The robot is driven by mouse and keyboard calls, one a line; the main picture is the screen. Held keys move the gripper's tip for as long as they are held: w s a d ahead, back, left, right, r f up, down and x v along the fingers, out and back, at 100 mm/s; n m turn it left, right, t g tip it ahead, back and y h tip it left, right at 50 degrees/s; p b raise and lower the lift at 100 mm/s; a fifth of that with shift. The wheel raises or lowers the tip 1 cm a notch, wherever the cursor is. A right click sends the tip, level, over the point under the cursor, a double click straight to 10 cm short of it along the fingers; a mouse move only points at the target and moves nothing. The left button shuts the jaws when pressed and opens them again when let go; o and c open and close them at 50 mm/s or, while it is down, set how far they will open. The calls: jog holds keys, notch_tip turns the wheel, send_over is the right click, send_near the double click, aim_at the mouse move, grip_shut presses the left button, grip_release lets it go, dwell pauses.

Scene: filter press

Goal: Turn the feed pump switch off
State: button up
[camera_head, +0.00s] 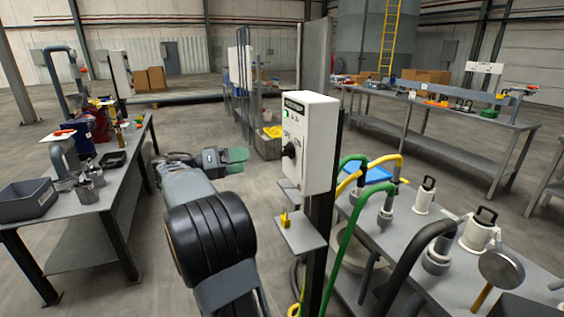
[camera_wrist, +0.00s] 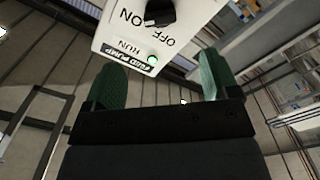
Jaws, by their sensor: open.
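The feed pump switch box (camera_head: 312,145) is a white box on a dark post, right of centre in the head view. Its black rotary knob (camera_head: 289,150) sits on the front face between OFF and ON marks, and a green RUN lamp (camera_head: 286,113) glows above. In the wrist view the box (camera_wrist: 187,28) appears upside down at the top, with the knob (camera_wrist: 160,12) cut by the edge and the lamp (camera_wrist: 152,59) lit. The knob's handle seems to lean toward ON. My gripper (camera_head: 237,159) has green fingers, open and empty, in front of the box and apart from the knob.
A small shelf (camera_head: 301,235) with a yellow padlock-like item (camera_head: 285,219) juts out below the box. A bench (camera_head: 440,262) with hoses and fittings stands right. A cluttered bench (camera_head: 95,215) stands left. Floor between the left bench and the post looks open beyond my arm.

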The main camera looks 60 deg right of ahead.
aim_at(282, 153)
jog(key=x, duration=1.3)
jog(key=shift+a, duration=0.1)
jog(key=shift+c, duration=0.4)
jog(key=c, duration=0.8)
jog(key=shift+r, duration=0.1)
jog(key=shift+c, duration=0.2)
